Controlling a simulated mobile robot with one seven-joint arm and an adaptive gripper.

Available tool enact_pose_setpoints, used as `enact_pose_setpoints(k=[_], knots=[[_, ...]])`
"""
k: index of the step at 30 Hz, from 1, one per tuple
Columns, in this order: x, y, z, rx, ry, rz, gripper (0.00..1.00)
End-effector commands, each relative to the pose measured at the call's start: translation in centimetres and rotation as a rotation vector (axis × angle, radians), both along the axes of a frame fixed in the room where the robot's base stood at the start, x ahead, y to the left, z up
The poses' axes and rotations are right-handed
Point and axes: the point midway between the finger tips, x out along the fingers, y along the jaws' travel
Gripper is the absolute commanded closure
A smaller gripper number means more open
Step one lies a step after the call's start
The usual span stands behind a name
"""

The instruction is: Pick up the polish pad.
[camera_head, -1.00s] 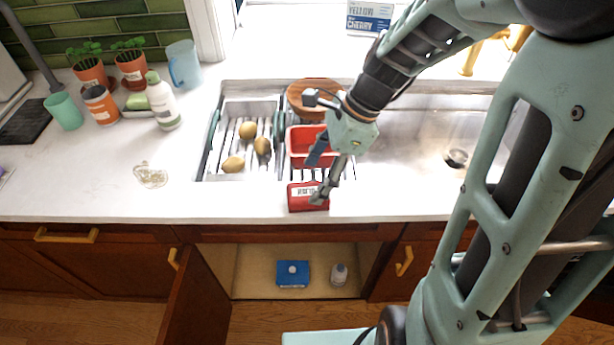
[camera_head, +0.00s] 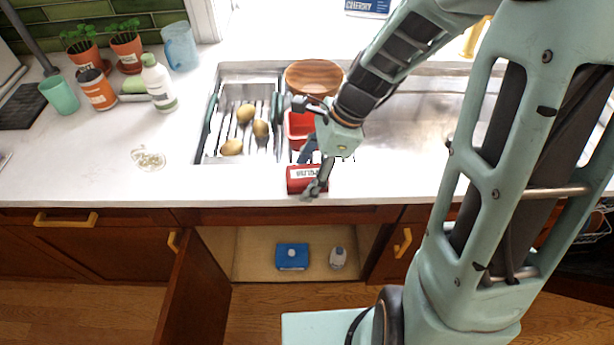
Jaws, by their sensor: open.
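The polish pad (camera_head: 296,186) appears to be the red block with a white label on the counter's front edge, just in front of the sink; the small lettering is hard to read. My gripper (camera_head: 311,173) is over it, pointing down, with its jaws open. One finger is at the near right side of the pad and overlaps it in the picture. The other finger is behind the pad, towards the sink. Part of the pad is hidden by the fingers, and I cannot tell whether they touch it.
Behind the pad are a red bin (camera_head: 297,128), a wooden bowl (camera_head: 313,75) and a rack (camera_head: 215,142) with several potatoes. Below, an open cabinet holds a blue box (camera_head: 292,257) and a small bottle (camera_head: 338,258). The counter left of the pad is mostly clear.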

Motion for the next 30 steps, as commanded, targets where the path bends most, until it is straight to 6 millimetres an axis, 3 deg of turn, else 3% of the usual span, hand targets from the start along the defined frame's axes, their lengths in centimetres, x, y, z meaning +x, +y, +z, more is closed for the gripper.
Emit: enact_pose_setpoints(k=[14, 25, 30], knots=[[-0.01, -0.01, -0.33, 0.0, 0.0, 0.0, 0.35], [-0.03, 0.0, -0.37, 0.0, 0.001, 0.0, 0.76], [-0.02, -0.01, -0.4, -0.001, 0.0, 0.0, 0.78]])
